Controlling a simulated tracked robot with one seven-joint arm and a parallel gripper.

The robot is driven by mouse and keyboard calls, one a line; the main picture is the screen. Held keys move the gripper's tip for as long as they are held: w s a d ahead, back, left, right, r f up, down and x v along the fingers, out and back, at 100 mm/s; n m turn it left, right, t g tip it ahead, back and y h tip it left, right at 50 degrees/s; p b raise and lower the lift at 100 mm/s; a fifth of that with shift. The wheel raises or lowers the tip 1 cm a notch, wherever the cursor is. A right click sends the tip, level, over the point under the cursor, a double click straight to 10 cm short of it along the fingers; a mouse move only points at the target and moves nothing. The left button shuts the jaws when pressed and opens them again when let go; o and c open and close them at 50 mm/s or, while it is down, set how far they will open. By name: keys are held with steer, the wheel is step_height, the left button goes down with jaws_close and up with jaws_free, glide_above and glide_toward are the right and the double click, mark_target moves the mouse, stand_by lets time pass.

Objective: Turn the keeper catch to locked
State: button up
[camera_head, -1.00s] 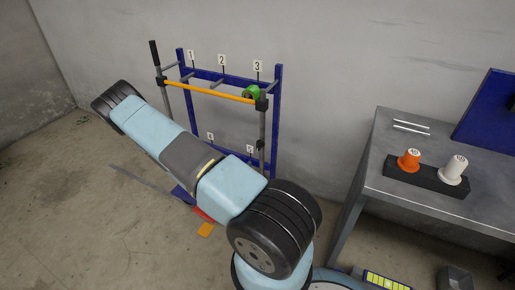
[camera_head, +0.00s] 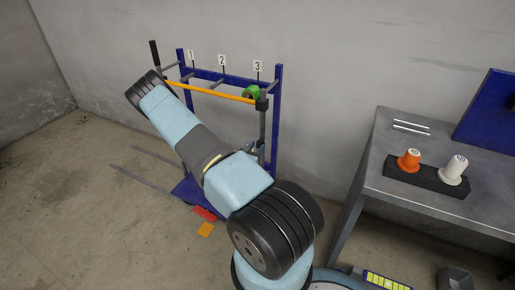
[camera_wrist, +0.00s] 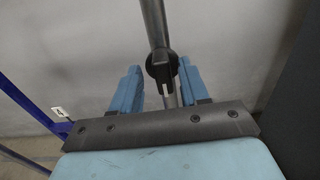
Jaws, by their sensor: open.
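The keeper catch (camera_wrist: 158,66) is a round black knob on a grey upright post, seen in the wrist view. A narrow dark lever or tab with a pale edge points down from it. My gripper (camera_wrist: 163,80) is open, with one blue finger on each side of the catch and visible gaps to both. I cannot tell how far the fingertips reach along it in depth.
The blue rack (camera_head: 278,110) has numbered tags, an orange bar (camera_head: 215,92) across it and a green part (camera_head: 251,92) at the bar's right end. A grey bench (camera_head: 385,150) stands at right with orange (camera_head: 409,162) and white (camera_head: 454,170) spools. Floor at left is open.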

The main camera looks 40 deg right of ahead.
jaws_close()
steer(key=shift+w+d+r, duration=0.1)
steer(key=shift+w+d, duration=0.05)
steer(key=shift+d, duration=0.05)
steer(key=shift+a, duration=0.15)
stand_by(0.3)
steer(key=shift+n, duration=0.3)
steer(key=shift+w+a+f+n, duration=0.1)
steer(key=shift+f+n, duration=0.05)
steer(key=shift+n, duration=2.8)
steer(key=shift+w+a+f+n, duration=0.1)
steer(key=shift+f+n, duration=0.1)
steer(key=shift+n, duration=2.7)
steer(key=shift+w+a+f+n, duration=0.1)
steer(key=shift+f+n, duration=0.05)
steer(key=shift+n, duration=2.8)
steer(key=shift+s, duration=0.1)
